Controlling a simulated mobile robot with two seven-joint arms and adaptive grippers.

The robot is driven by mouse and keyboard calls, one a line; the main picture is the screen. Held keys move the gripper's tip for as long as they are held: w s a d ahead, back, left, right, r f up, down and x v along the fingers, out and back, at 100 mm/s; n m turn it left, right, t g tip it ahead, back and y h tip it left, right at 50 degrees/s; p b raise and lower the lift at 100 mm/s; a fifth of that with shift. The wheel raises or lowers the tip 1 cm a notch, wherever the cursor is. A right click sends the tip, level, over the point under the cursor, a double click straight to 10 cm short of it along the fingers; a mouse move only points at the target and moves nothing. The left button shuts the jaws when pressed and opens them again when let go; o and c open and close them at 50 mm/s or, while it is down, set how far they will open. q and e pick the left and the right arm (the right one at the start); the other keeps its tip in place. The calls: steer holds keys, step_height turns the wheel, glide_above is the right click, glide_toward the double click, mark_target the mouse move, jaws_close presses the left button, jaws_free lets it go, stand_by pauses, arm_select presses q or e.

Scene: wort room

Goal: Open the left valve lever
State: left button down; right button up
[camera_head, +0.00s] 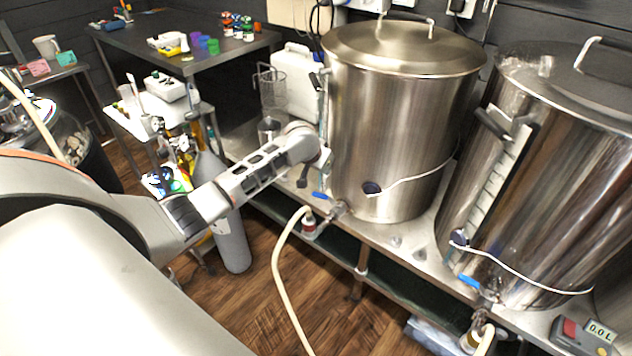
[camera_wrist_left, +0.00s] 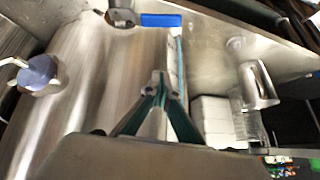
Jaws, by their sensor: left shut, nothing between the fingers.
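The left valve has a blue lever (camera_head: 321,196) low on the front of the left steel kettle (camera_head: 400,130), just above the table edge. In the left wrist view the blue lever (camera_wrist_left: 161,20) lies at the top, beside the dark valve body (camera_wrist_left: 121,14). My left gripper (camera_wrist_left: 158,78) is shut and empty, its fingertips together and apart from the lever in that picture. In the head view my left arm reaches in beside the kettle, and its gripper is small and partly hidden. My right gripper is in neither view.
A pale hose (camera_head: 279,275) hangs from the left valve. A second kettle (camera_head: 550,180) with its own blue lever (camera_head: 469,282) stands at the right. A metal cup (camera_head: 268,130) and a white canister (camera_head: 293,85) stand left of the first kettle.

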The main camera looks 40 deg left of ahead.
mark_target(327, 199)
arm_select(q)
step_height(327, 199, up, 4)
steer(key=s+n+g+p, duration=0.2)
steer(key=g, duration=0.1)
step_height(327, 199, down, 10)
steer(key=b, duration=0.4)
steer(key=shift+s+a+r+b, duration=0.2)
steer(key=shift+s+r+b, duration=0.05)
steer(key=shift+s+b, duration=0.1)
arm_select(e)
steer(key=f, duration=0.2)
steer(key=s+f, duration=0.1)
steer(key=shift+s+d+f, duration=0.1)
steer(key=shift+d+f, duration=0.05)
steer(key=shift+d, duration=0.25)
